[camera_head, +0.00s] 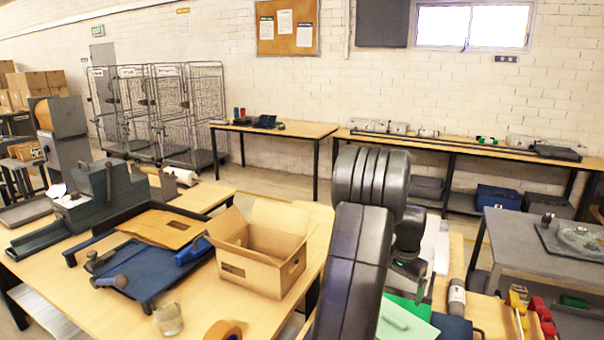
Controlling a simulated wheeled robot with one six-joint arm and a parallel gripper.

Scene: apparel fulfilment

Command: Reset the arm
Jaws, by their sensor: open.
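My arm's thick dark grey links fill the lower middle of the head view, folded upward in front of the work tables. My gripper (410,272) is dark with a small green light and shows just to the right of these links, pointing down. It is open, and I see nothing held in it. It hangs over or near green sheets (402,318) at the bottom. My arm links hide part of the table beside it, and the gripper's height above the table is hard to tell.
An open cardboard box (262,262) stands left of my arm on the wooden table (60,275). A tape roll (224,330), a glass (169,318) and a blue tray (150,270) are near it. A dark cylinder (456,297) stands to the right of my gripper. Wire cages (160,110) line the back wall.

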